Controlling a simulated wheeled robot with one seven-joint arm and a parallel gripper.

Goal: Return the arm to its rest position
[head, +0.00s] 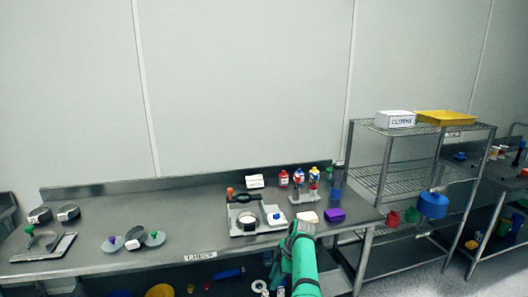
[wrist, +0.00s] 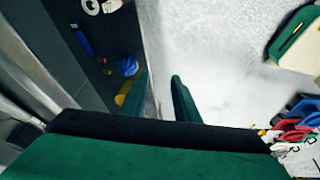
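My arm (head: 303,266) is green and rises from the bottom of the head view, in front of the bench's front edge. Its grey joint overlaps the bench edge near the right end. I cannot make out the fingertips in the head view. In the wrist view my gripper (wrist: 160,82) shows two green fingers with a gap between them. Nothing is held between them. They point down past the bench's lower shelf, over pale floor.
The metal bench (head: 180,200) carries a grey stand (head: 240,222), several bottles, a purple box (head: 335,215) and discs (head: 112,244). A wire rack (head: 392,178) stands to the right, with a blue container (head: 433,205) near it. Pale floor (wrist: 215,60) is open.

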